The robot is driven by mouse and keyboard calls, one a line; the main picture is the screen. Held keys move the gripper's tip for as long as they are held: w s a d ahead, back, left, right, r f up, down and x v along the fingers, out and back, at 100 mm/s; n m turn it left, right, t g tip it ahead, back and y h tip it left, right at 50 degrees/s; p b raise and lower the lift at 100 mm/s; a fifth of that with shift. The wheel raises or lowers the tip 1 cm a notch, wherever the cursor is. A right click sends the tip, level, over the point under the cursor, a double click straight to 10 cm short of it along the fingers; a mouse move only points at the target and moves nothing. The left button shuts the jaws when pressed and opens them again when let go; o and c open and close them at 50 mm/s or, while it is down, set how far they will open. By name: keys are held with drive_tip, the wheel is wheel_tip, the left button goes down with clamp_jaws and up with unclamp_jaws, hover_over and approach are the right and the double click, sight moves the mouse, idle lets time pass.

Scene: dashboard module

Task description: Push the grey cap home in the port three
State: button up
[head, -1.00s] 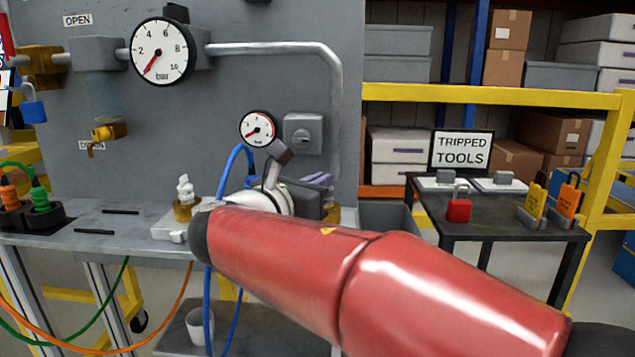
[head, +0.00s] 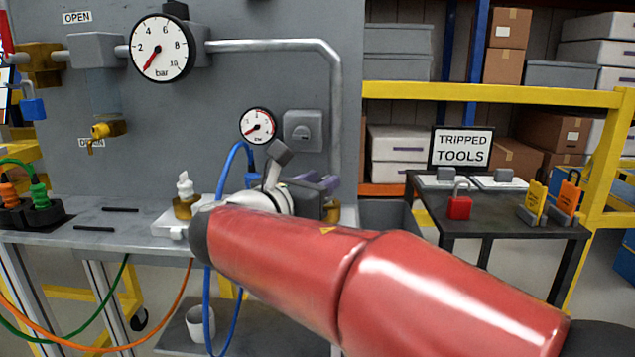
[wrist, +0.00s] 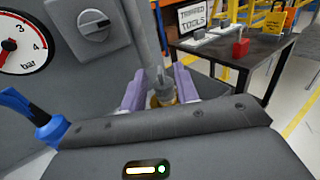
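In the wrist view a grey cap (wrist: 159,78) stands upright at a brass port (wrist: 161,99) on the bench. Whether it is fully seated cannot be told. My gripper (wrist: 158,84) has two purple fingers spread apart, with the cap showing in the gap between them or just beyond. No contact with the cap is visible. In the head view my gripper (head: 324,184) is low over the bench's right end, by a brass fitting (head: 333,212). My red arm hides much of that area, and the grey cap cannot be made out there. No port number is readable.
A white cap (head: 184,185) sits on another brass fitting at the left. The grey panel (head: 270,85) with gauges and a knob box (head: 303,131) rises behind my gripper. A blue hose (head: 224,176) runs close to my wrist. A black table (head: 490,215) stands at the right.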

drive_tip(key=v, duration=0.7)
drive_tip(key=s+d+f+m+g+y, duration=0.1)
drive_tip(key=s+d+f+m+g, duration=0.4)
drive_tip(key=d, duration=0.4)
drive_tip(key=s+d+f+m+g+y, duration=0.1)
drive_tip(key=s+d+f+m+g, duration=0.15)
drive_tip(key=d+f+m, duration=0.6)
drive_tip(key=s+d+f+m+g+y, duration=0.2)
drive_tip(key=s+f+m+y, duration=0.5)
drive_tip(key=m, duration=0.9)
drive_tip(key=s+d+f, duration=0.1)
drive_tip(key=s+f, duration=0.1)
drive_tip(key=s, duration=0.2)
drive_tip(key=shift+y+p, duration=0.3)
drive_tip(key=shift+p, duration=0.05)
